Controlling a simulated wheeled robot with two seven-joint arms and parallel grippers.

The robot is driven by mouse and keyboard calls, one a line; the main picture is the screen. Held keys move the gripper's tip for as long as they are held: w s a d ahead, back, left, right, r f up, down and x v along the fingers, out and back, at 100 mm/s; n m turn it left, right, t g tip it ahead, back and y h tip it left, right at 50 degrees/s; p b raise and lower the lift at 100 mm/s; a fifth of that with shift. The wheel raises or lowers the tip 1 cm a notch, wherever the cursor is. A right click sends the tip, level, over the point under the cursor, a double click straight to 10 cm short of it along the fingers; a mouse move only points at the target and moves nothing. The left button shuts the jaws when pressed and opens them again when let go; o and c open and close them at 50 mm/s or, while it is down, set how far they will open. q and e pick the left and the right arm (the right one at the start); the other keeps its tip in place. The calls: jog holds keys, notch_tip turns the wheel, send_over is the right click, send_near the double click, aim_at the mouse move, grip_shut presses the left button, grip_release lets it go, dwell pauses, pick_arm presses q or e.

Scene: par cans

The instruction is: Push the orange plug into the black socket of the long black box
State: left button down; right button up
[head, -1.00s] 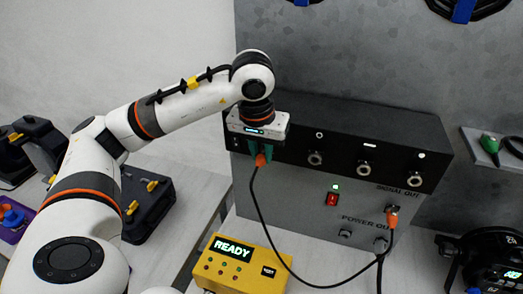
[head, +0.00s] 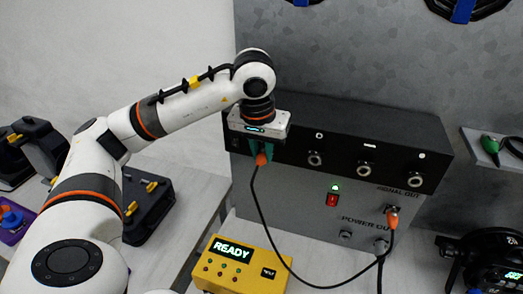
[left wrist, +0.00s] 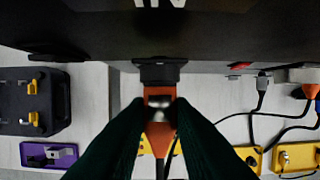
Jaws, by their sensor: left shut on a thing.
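The long black box (head: 400,176) lies on top of a grey cabinet, with a row of round metal sockets along its front. My left gripper (head: 260,150) is at the box's left end, its green fingers shut on the orange plug (head: 262,160). In the left wrist view the orange plug (left wrist: 158,132) sits between the dark fingers, in line with the black socket (left wrist: 160,70) on the box edge. The plug's front end meets or nearly meets the socket; I cannot tell how deep it is. In the head view the gripper hides this socket. My right gripper is not in view.
The plug's black cable hangs down and runs to an orange connector (head: 393,217) on the grey cabinet (head: 290,205). A yellow READY box (head: 240,270) stands in front. Black cases (head: 148,205) lie at left, a green-handled item (head: 490,145) on a right shelf.

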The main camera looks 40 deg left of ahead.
pick_arm(q)
jog(key=shift+w+a, duration=0.1)
jog(key=shift+w, duration=0.25)
dwell(0.3)
jog(key=c, duration=1.2)
grip_release()
jog(key=shift+r, duration=0.1)
jog(key=shift+r, duration=0.35)
jog(key=p+v, duration=0.2)
jog(key=v, duration=0.9)
jog(key=shift+s, duration=0.1)
